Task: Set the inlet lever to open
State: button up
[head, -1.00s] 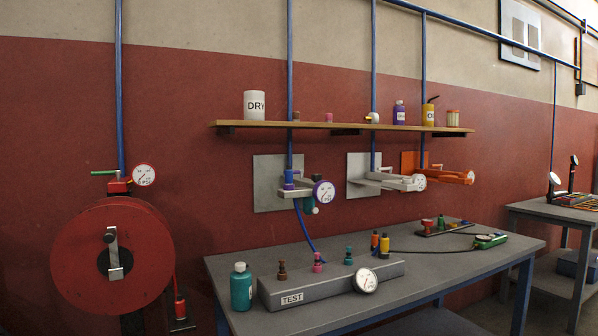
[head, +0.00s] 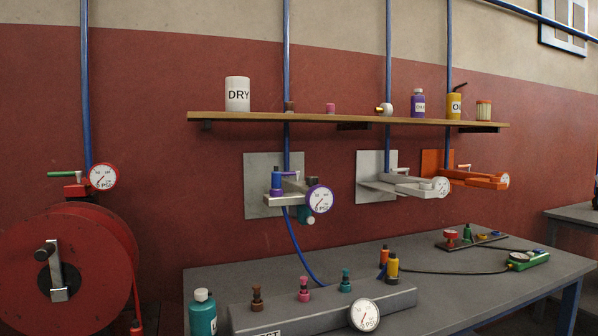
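No label in view names an inlet lever, so I cannot tell which one it is. A green-handled lever (head: 62,174) points left, about level, on a red valve (head: 77,189) beside a white gauge (head: 103,177), above the red hose reel (head: 90,230). My gripper is not in view.
A grey workbench (head: 460,295) below the fittings holds a long grey test block (head: 260,318), a teal bottle (head: 202,315) and a green hose-end device (head: 528,260). The wooden shelf (head: 350,120) above holds jars and bottles. A blue hose hangs to the bench.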

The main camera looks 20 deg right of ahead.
aim_at(297, 174)
jog(key=i+l, duration=0.15)
jog(key=l, duration=0.25)
jog(key=i+l, duration=0.2)
jog(key=l, duration=0.15)
jog(key=i+l, duration=0.15)
jog(key=l, duration=0.25)
jog(key=i+l, duration=0.2)
jog(key=l, duration=0.15)
jog(key=i+l, duration=0.15)
jog(key=l, duration=0.25)
jog(key=k+j+u, duration=0.1)
jog(key=k+u, duration=0.3)
jog(key=k, duration=0.05)
